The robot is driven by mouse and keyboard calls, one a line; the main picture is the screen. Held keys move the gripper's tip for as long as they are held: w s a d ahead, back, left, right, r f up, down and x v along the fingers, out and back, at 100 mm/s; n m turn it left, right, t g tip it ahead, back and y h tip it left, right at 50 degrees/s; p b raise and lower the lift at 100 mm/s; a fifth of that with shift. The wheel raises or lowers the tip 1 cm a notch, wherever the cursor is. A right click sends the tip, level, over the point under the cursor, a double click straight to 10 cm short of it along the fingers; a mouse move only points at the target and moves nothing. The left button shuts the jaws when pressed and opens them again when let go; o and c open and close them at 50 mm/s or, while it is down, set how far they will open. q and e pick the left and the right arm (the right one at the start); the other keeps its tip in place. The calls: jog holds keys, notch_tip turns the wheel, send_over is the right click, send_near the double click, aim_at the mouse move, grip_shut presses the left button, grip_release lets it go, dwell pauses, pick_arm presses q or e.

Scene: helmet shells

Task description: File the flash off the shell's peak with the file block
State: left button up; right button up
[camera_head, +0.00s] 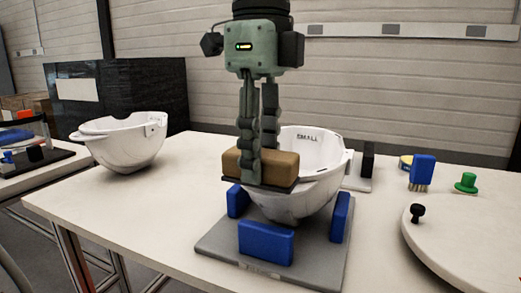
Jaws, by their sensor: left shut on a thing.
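A white helmet shell (315,190) marked "SMALL" sits bowl-up in a grey fixture (219,244) with blue blocks around it. My left gripper (257,172) comes down from above at the near left rim of this shell. It is shut on the file block (268,164), a tan-brown block with a dark underside. The block is at the shell's near left rim, and I cannot tell whether it touches. The block and fingers hide part of that rim, and no flash can be made out. My right gripper is not in view.
A second white shell (126,146) stands at the table's left. A blue brush (422,171), a green knobbed piece (466,183) and a dark upright block (367,161) stand at right. A round white surface with a black knob (417,211) is at the right edge. The table's left front is clear.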

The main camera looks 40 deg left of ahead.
pick_arm(q)
jog(key=shift+f+b, duration=0.8)
jog(key=shift+f, duration=0.2)
dwell(0.3)
jog(key=shift+w+d, duration=0.1)
jog(key=shift+d, duration=0.05)
